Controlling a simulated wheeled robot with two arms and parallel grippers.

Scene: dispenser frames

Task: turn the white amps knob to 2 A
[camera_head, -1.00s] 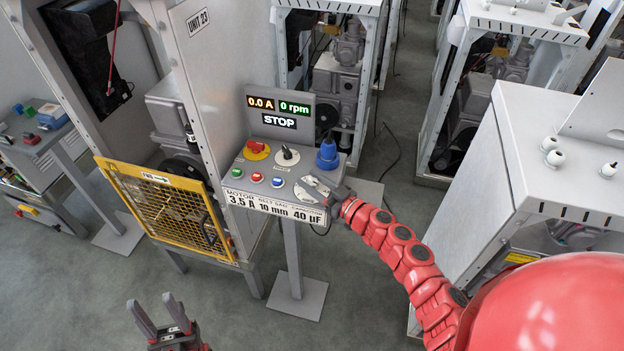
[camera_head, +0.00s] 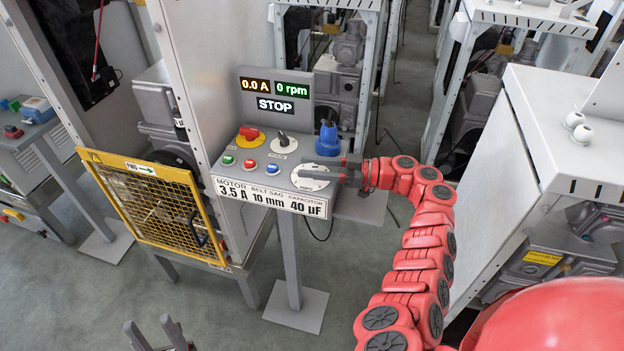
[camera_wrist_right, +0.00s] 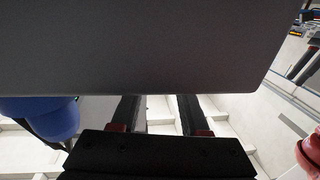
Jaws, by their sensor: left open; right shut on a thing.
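The white amps knob sits on a round white dial (camera_head: 309,178) at the front right of the grey control box. Its pointer setting is too small to read. My right gripper (camera_head: 328,175) reaches in from the right, low over the dial, and is shut on the knob, which its fingers mostly cover. In the right wrist view the fingers (camera_wrist_right: 160,115) run behind a grey surface that hides their tips and the knob. The display (camera_head: 275,92) reads 0.0 A, 0 rpm and STOP. My left gripper (camera_head: 156,335) is open and empty at the bottom edge, partly cut off.
A blue plug (camera_head: 327,139) stands just behind the dial. A black selector (camera_head: 283,141), a red-and-yellow switch (camera_head: 249,134) and several push buttons share the box. A label plate (camera_head: 268,197) reads 3.5 A, 10 mm, 40 µF. A yellow mesh guard (camera_head: 155,206) stands left.

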